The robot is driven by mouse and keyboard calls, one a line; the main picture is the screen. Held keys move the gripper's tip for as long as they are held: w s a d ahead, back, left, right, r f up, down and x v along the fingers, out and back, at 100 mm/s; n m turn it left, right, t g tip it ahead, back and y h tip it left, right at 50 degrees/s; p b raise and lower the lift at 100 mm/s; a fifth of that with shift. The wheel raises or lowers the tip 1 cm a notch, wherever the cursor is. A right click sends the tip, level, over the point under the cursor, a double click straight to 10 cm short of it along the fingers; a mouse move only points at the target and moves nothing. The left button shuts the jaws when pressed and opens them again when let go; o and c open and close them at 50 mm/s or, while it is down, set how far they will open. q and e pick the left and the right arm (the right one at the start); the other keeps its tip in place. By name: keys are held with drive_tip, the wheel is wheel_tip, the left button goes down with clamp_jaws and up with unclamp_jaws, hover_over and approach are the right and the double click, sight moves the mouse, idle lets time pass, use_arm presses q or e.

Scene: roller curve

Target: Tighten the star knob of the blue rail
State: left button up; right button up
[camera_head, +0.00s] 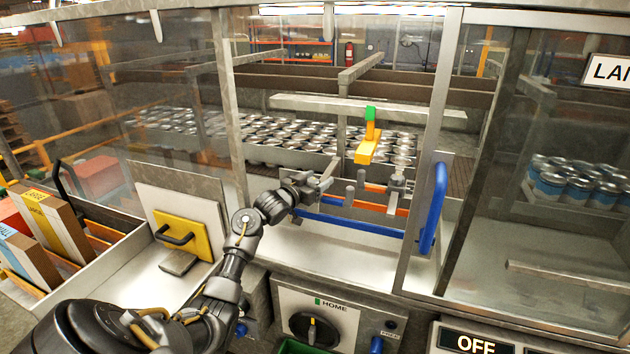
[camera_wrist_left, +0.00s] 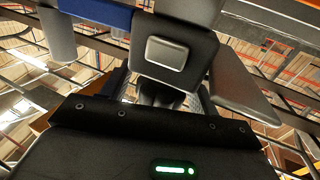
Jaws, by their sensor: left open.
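The blue rail (camera_head: 350,225) runs across the white deck behind the open guard door, below an orange rail (camera_head: 375,206). It also shows at the top of the left wrist view (camera_wrist_left: 90,14). My left gripper (camera_head: 322,181) is open at the left end of the rails, beside grey posts and clamps. In the left wrist view, my fingers (camera_wrist_left: 162,92) stand on either side of a dark shape that may be the star knob; I cannot tell for sure. No star knob shows clearly in the head view. My right gripper is out of view.
A yellow-orange piece with a green top (camera_head: 367,145) stands above the rails. A blue door handle (camera_head: 434,208) is at the right. Many cans (camera_head: 290,140) fill the conveyor behind. A HOME selector knob (camera_head: 312,328) is on the front panel. Boxes (camera_head: 45,225) stand at left.

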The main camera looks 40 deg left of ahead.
use_arm(q)
drive_tip(key=shift+s+f+b, duration=0.15)
drive_tip(key=shift+s+b, duration=0.15)
drive_tip(key=shift+s, duration=0.2)
drive_tip(key=s+b, duration=0.2)
drive_tip(key=s, duration=0.7)
drive_tip(key=shift+s+r+b, duration=0.2)
drive_tip(key=shift+s+b, duration=0.2)
drive_tip(key=shift+f, duration=0.1)
